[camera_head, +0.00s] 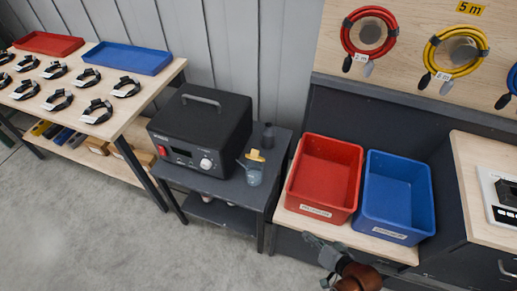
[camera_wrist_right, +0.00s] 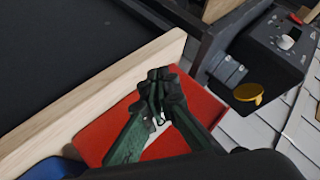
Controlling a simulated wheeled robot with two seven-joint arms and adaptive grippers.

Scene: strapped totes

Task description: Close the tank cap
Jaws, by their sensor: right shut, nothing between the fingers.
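The yellow tank cap (camera_head: 254,155) is at the right side of the black machine, above a small grey-blue tank part (camera_head: 253,175). In the right wrist view the cap (camera_wrist_right: 250,92) shows as a yellow disc beside the dark machine (camera_wrist_right: 268,48). It looks tilted out, but I cannot tell how it is hinged. My right gripper (camera_head: 322,246) is low in front of the red tote, well to the right of the cap. It also shows in the right wrist view (camera_wrist_right: 158,78), shut and empty, with the red tote behind it. My left gripper is not in view.
The black machine (camera_head: 203,130) stands on a dark side table (camera_head: 220,190). A red tote (camera_head: 325,175) and blue tote (camera_head: 395,195) stand on a wooden shelf to its right. A bench (camera_head: 130,118) with straps is at left. The floor (camera_head: 90,230) in front is clear.

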